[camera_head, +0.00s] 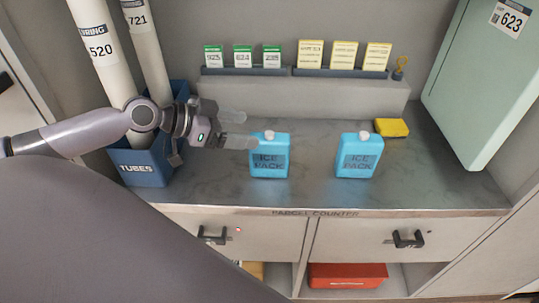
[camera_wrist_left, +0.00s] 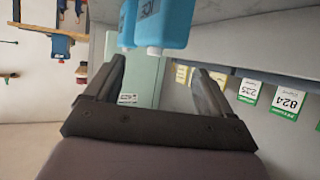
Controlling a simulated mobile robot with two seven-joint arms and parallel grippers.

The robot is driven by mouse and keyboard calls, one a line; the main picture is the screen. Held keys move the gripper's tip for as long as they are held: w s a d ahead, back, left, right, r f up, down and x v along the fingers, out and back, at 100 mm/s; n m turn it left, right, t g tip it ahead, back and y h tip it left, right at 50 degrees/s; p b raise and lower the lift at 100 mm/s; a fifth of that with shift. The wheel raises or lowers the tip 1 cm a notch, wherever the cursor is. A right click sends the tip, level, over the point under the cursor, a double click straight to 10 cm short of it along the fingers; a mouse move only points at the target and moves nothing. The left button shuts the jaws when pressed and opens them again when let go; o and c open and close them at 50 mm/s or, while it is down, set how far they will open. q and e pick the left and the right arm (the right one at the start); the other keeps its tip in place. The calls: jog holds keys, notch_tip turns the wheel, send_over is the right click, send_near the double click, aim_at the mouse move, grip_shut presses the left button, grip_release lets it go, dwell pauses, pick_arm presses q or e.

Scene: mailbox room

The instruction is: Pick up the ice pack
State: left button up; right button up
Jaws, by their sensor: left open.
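Two blue ice packs with white caps stand upright on the parcel counter (camera_head: 320,196): a left ice pack (camera_head: 270,171) and a right ice pack (camera_head: 358,172). My left gripper (camera_head: 236,129) is open and empty, just left of the left ice pack, with its fingers pointing right near the cap. In the left wrist view, the gripper (camera_wrist_left: 158,80) is open, and the nearer ice pack (camera_wrist_left: 173,20) shows beyond the fingertips at the top. Part of the other ice pack (camera_wrist_left: 127,24) shows beside it. My right gripper is not in view.
A blue TUBES bin (camera_head: 143,174) with tall tubes stands left, beneath my left arm. A raised ledge (camera_head: 310,98) with card racks runs behind. A yellow block (camera_head: 392,128) lies by the right ice pack. A pale green cabinet (camera_head: 480,85) bounds the right.

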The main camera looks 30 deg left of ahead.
aim_at(265, 134)
pick_arm(q)
jog(key=shift+x, duration=1.25)
jog(key=shift+p+x, duration=0.35)
jog(key=shift+x, duration=0.9)
jog(key=shift+s+d, duration=0.15)
grip_shut()
